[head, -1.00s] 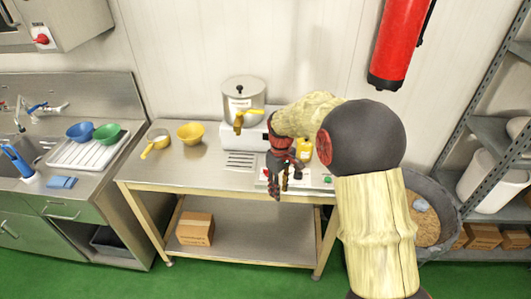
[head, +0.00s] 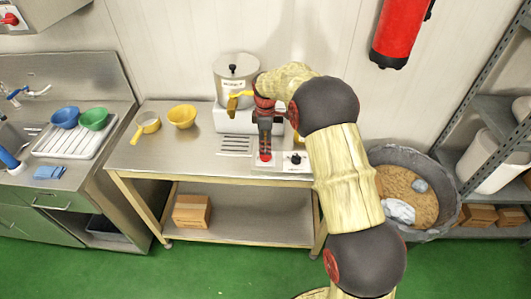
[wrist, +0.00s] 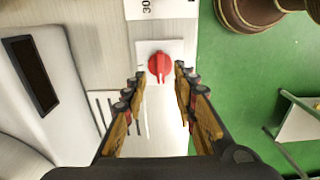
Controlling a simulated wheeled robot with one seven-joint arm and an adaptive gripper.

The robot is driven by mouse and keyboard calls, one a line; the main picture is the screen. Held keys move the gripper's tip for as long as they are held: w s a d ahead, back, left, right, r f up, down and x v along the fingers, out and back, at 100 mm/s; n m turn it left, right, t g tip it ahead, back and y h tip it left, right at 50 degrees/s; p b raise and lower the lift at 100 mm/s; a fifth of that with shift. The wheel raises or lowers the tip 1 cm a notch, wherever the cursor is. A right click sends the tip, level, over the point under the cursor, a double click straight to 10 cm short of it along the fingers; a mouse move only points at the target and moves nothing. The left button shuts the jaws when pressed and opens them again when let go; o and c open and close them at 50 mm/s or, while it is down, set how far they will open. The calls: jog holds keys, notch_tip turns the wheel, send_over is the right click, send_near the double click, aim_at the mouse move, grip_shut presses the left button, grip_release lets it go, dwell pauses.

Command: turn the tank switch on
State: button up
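A red rotary knob (wrist: 159,64) sits on a white plate (wrist: 150,48) in the wrist view; I take it for the tank switch, but see no readable name on it. In the head view the red knob (head: 265,157) shows just below my gripper (head: 265,145), on the steel table. My gripper (wrist: 160,73) is open and points down, its fingertips on either side of the knob in the picture. I see no clear contact. The steel tank (head: 236,75) with a yellow tap stands behind on a white base.
A black knob (head: 296,158) on a pale plate is to the right of the red knob. A yellow ladle (head: 147,124) and yellow bowl (head: 182,116) stand left on the table (head: 165,160). A grey bin (head: 450,185) stands on the floor to the right.

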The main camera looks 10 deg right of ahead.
aim_at(266, 156)
jog(key=shift+f, duration=2.2)
grip_shut()
